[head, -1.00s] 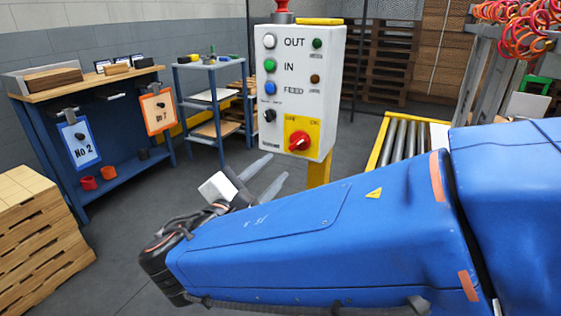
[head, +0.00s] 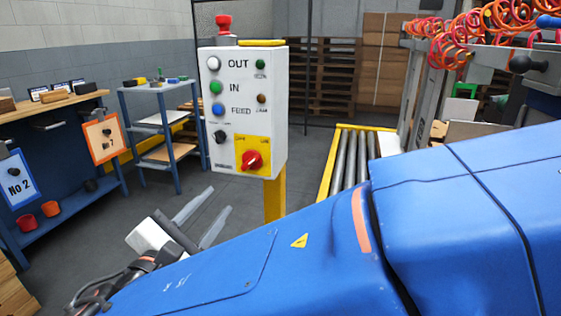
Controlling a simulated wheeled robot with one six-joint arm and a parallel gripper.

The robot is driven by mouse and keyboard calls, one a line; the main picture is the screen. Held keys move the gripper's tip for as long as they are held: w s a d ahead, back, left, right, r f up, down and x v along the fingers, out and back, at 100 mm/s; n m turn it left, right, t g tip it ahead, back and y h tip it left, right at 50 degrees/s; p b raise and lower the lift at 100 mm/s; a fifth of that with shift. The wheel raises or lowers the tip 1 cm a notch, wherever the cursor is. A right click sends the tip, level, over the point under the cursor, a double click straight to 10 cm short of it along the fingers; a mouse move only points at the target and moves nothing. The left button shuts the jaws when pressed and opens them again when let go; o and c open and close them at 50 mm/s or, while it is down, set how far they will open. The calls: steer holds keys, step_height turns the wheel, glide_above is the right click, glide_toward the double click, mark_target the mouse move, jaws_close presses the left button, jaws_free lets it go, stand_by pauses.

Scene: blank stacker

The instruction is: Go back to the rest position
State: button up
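My gripper (head: 203,217) is at the lower left of the head view, at the end of my blue arm. Its two grey fingers are apart with a gap between them, and nothing shows in the gap. The fingers point up and to the right, toward the foot of the control box. The white control box (head: 272,100) stands on a yellow post (head: 275,198) beyond the fingers. It has OUT, IN and FEED buttons, a red rotary switch (head: 252,160) on a yellow plate and a red knob on top. In the picture the fingers appear clear of the box and post.
A roller conveyor (head: 351,158) with a yellow frame lies right of the box. Orange coiled hoses (head: 455,35) hang at the upper right. Grey floor is open around the post.

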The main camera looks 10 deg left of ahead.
steer(key=w+d+f+m+g+h, duration=0.2)
steer(key=w+d+m+g, duration=0.15)
steer(key=d, duration=0.65)
steer(key=w+d+f+m+g+h, duration=0.15)
steer(key=w+d, duration=0.25)
steer(key=d, duration=0.6)
steer(key=w+d+f+m+g+h, duration=0.2)
steer(key=w+d+f+m+g, duration=0.15)
steer(key=d, duration=0.65)
steer(key=s+d+f+m+g+y, duration=0.2)
steer(key=s+d+f+m+y, duration=0.1)
steer(key=s+d+m, duration=0.4)
steer(key=s+d+f+m+g+y, duration=0.2)
steer(key=s+d+f+m+y, duration=0.2)
steer(key=s+d+m, duration=0.3)
steer(key=shift+s+d+f+m+g, duration=0.35)
steer(key=shift+d+f+m, duration=0.95)
steer(key=shift+d, duration=2.35)
steer(key=shift+r+m, duration=0.45)
